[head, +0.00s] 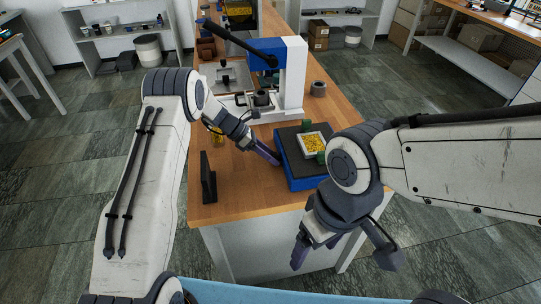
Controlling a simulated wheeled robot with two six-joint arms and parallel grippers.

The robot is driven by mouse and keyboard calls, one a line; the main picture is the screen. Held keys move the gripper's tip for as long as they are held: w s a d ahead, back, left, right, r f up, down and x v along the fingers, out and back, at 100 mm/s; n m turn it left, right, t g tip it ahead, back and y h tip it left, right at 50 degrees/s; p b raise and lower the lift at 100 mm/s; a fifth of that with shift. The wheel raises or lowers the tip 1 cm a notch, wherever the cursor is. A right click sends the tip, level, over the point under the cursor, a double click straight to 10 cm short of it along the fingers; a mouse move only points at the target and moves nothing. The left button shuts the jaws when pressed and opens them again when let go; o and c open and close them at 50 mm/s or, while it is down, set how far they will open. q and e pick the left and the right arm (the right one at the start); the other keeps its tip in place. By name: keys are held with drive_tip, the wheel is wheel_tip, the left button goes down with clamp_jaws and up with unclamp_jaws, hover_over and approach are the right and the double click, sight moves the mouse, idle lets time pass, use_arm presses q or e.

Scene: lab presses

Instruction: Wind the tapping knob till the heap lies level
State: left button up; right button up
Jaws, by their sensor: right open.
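A blue box with a dark top (291,151) stands on the wooden table. On it sits a white square tray (326,150) holding a yellow granular heap (312,143), with a green block at its back edge and another at its front edge. The heap's exact surface is too small to judge. No tapping knob is clearly visible. My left gripper (271,158) points at the left side of the blue box, its fingertips close to or against it; the finger gap cannot be made out. My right gripper (340,258) is open and empty, in front of the table's front edge.
A small black upright panel (208,180) stands near the left table edge. Bare wood lies at the front left.

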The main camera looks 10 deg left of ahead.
use_arm(q)
clamp_jaws()
drive_tip(key=shift+s+m+t+b, duration=0.1)
drive_tip(key=shift+m+t+b, duration=0.2)
drive_tip(key=shift+t+b, duration=0.2)
drive_tip(key=t+b, duration=0.1)
drive_tip(key=b, duration=0.2)
drive_tip(key=m+t+y+b, duration=0.1)
drive_tip(key=b, duration=0.3)
drive_tip(key=shift+s+d+f+m+t, duration=0.1)
drive_tip(key=shift+s+f+m+t, duration=0.1)
drive_tip(key=shift+m+t, duration=0.15)
drive_tip(key=shift+r+t+y+b, duration=0.15)
drive_tip(key=shift+t+y+b, duration=0.15)
drive_tip(key=shift+b, duration=0.2)
drive_tip(key=shift+r, duration=0.15)
drive_tip(key=o, duration=0.7)
unclamp_jaws()
drive_tip(key=shift+o, duration=0.2)
